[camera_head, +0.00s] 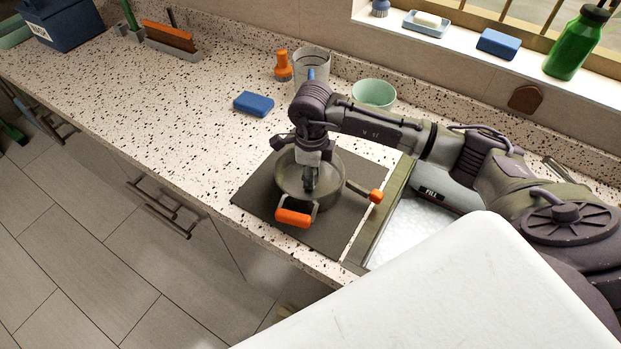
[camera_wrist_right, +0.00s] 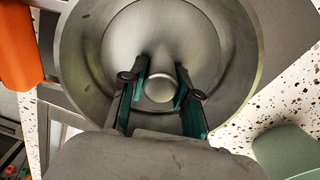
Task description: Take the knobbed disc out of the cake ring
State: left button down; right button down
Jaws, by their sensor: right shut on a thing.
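The cake ring (camera_head: 283,181) is a round grey metal wall with orange-ended handles, standing on a dark mat. My right gripper (camera_head: 309,184) reaches down into it from above. In the right wrist view, the knobbed disc (camera_wrist_right: 150,28) is a grey metal plate inside the ring (camera_wrist_right: 78,52), with a round knob in its middle. The two fingers of my right gripper (camera_wrist_right: 160,86) are shut on that knob, one on each side. I cannot tell whether the disc is raised off the bottom. My left gripper is not in view.
The dark mat (camera_head: 255,196) lies near the counter's front edge. A blue sponge (camera_head: 254,103), an orange-topped bottle (camera_head: 283,66), a clear glass (camera_head: 312,62) and a green bowl (camera_head: 373,94) stand behind. The speckled counter (camera_head: 170,110) to the left is mostly clear.

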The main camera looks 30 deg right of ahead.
jog(key=shift+r, duration=0.15)
notch_tip(320, 180, up, 10)
jog(key=b, duration=0.3)
dwell(0.5)
